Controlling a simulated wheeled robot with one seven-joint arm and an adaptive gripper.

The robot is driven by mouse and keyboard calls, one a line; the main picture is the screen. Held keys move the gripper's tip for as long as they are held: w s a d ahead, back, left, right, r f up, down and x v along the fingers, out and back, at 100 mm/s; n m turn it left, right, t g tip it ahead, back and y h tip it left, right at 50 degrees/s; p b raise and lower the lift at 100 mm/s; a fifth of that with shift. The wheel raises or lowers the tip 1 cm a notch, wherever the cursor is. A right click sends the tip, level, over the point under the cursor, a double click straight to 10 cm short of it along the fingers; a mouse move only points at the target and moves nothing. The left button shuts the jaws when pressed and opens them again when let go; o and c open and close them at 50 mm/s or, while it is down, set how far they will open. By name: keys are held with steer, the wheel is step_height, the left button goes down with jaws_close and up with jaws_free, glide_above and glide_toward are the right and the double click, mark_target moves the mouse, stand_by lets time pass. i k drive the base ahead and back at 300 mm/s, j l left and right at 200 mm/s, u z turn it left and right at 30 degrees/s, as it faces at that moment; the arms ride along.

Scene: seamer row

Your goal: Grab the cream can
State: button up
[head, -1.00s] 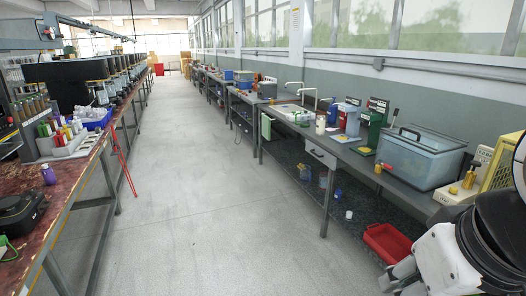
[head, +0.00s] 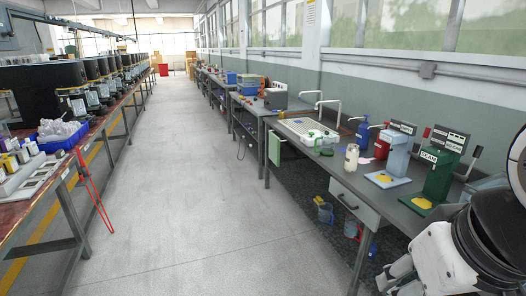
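A cream can (head: 351,158) stands upright on the right-hand bench (head: 318,160), near its front edge, just left of a light-blue dispenser-like device (head: 396,157). It looks pale and small, and its details are too small to read. White and black parts of my arm fill the lower right corner. My gripper's fingertips cannot be made out in this view. Nothing is seen touching the can.
A green device (head: 440,172) with a sign stands right of the blue one. A white sink tray (head: 303,128) with taps lies farther along the bench. A long bench with black machines (head: 45,92) runs along the left.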

mark_target(353, 153)
steer(key=i+u, duration=0.3)
steer(key=i+l+u, duration=0.15)
steer(key=i+u, duration=0.15)
steer(key=i, duration=0.2)
steer(key=i+l+u, duration=0.3)
steer(key=i+l+z, duration=0.45)
steer(key=i+l, duration=0.3)
steer(key=i, duration=0.1)
